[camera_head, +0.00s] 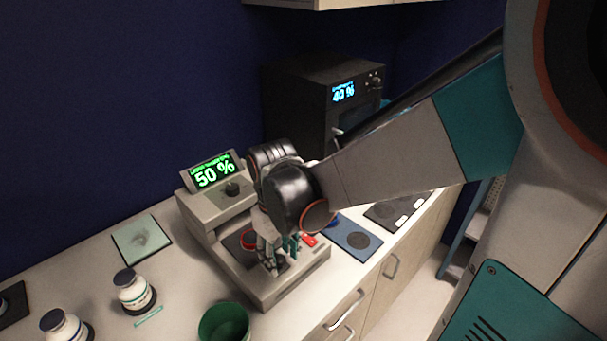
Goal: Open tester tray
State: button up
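The tester (208,210) is a light grey bench machine on the counter, with a green "50 %" display (214,172) and a dark knob on top. The fingers are small and partly hidden by my wrist, so contact and finger opening are unclear.
A black oven-like unit (300,90) showing "40 %" stands behind. A green cup (224,324) stands in front of the tester. White jars (133,291) and a pale green mat (141,240) lie left. A blue pad (357,237) lies right. Drawers (350,312) are below.

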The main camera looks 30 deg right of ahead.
jog(key=shift+s+r, duration=0.1)
notch_tip(320, 180, up, 12)
dwell(0.7)
jog(key=shift+s+a+f+m+t, duration=0.2)
jog(key=shift+s+a+m+t, duration=0.2)
jog(key=shift+s+t, duration=0.6)
jog(key=shift+s+a+f+m+t, duration=0.2)
jog(key=shift+s+a+m+t, duration=0.25)
jog(key=shift+t, duration=0.95)
jog(key=shift+s+a+f+m+t, duration=0.25)
jog(key=shift+s+a+t, duration=0.15)
jog(key=shift+s+t, duration=0.65)
